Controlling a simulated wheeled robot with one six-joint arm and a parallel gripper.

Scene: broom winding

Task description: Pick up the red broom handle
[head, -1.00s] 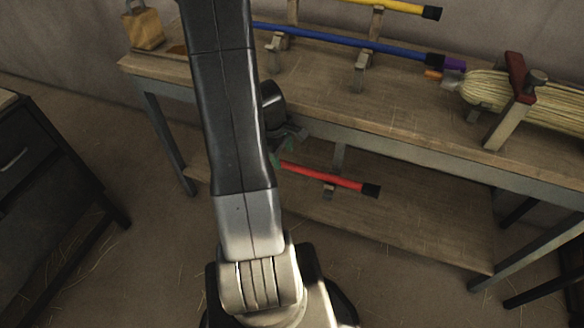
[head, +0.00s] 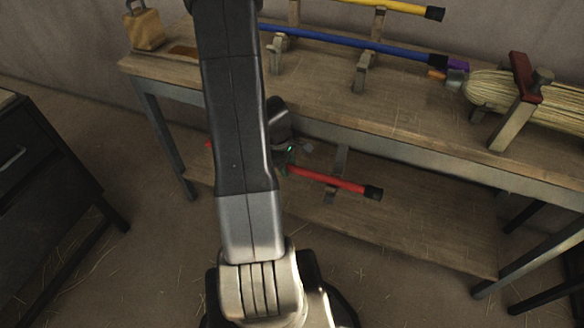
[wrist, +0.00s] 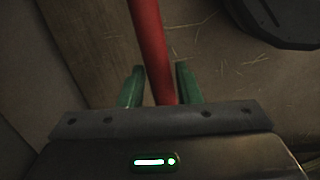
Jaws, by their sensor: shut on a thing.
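My gripper (head: 288,158) is at the handle, partly hidden by my own arm. In the wrist view, the red handle (wrist: 149,45) runs between the two green fingers of my gripper (wrist: 160,84), which is shut on it. A small support shows by the handle near its capped end.
The workbench top (head: 310,95) holds a blue handle (head: 365,46), a yellow handle (head: 395,9) and a straw bundle (head: 490,92) in a clamp (head: 520,95). The bench's front edge overhangs the lower shelf (head: 430,220). A dark cabinet (head: 45,170) stands at left.

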